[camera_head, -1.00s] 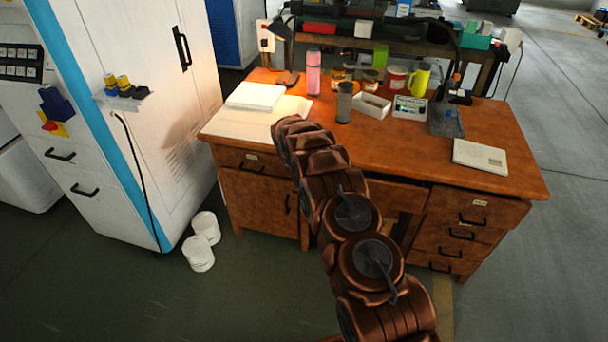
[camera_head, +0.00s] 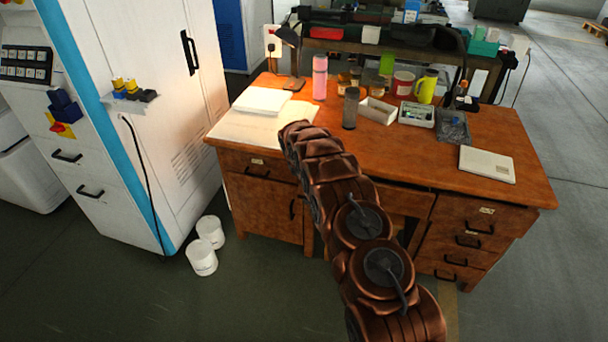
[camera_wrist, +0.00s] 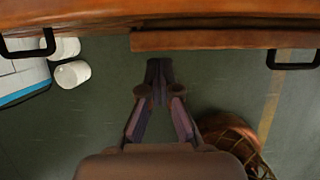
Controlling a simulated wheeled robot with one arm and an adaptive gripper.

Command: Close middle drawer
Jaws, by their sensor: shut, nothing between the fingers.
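The middle drawer (camera_head: 401,199) is under the desktop, between the left and right drawer units; my arm hides much of its front in the head view. In the wrist view its wooden front (camera_wrist: 215,40) stands out a little past the desk edge, with a black handle (camera_wrist: 293,60) at right. My gripper (camera_wrist: 159,66) is shut and empty, its tips just below the left part of that front in the picture. I cannot tell whether they touch it. In the head view the gripper is hidden behind my arm.
The wooden desk (camera_head: 330,146) holds papers, a pink bottle (camera_head: 320,77), a dark cup (camera_head: 351,108) and trays. The left drawer's handle (camera_wrist: 28,45) is left of my gripper. White tubs (camera_head: 202,259) stand by the white cabinet (camera_head: 165,110). Floor in front is clear.

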